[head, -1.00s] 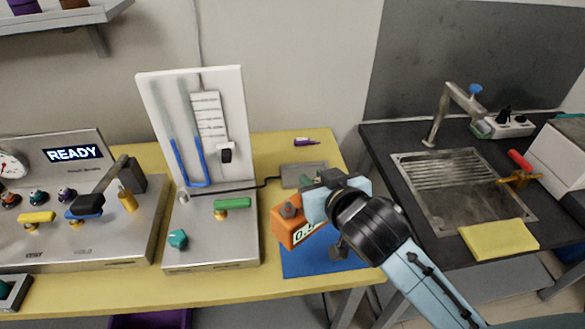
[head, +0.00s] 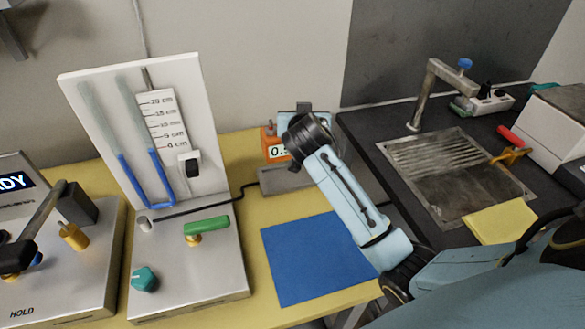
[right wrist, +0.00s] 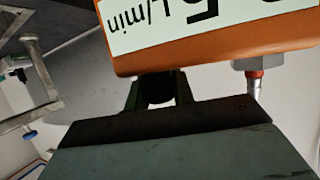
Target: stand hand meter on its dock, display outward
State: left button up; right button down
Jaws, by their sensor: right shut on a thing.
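The hand meter (head: 270,141) is an orange box with a white display. My right gripper (right wrist: 160,90) is shut on it and holds it up near the wall, above the back of the grey dock plate (head: 284,181). In the head view the display faces the camera, partly hidden by my right wrist. The right wrist view shows the meter (right wrist: 215,50) close up, its display reading upside down in the picture. A grey fitting with a reddish tip sticks out from it. Whether the meter touches the dock cannot be told. My left gripper is not in view.
A blue mat (head: 315,258) lies bare at the table's front. A manometer stand (head: 190,270) with a green lever (head: 207,226) is left of the dock. A black cable runs to the dock. A dark sink counter (head: 385,165) stands to the right.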

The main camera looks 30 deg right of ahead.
notch_tip(320, 180, down, 5)
jog(key=shift+r+b, duration=0.1)
jog(key=shift+b, duration=0.35)
notch_tip(320, 180, down, 3)
jog(key=shift+f+b, duration=0.1)
jog(key=shift+b, duration=0.25)
jog(key=shift+f, duration=0.3)
jog(key=shift+r, duration=0.1)
jog(key=shift+f, duration=0.2)
jog(key=c, duration=1.3)
grip_release()
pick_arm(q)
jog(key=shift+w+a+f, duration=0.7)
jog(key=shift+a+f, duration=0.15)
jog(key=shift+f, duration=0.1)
pick_arm(e)
jog(key=shift+o, duration=0.6)
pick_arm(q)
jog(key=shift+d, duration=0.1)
pick_arm(e)
jog(key=shift+r, duration=0.1)
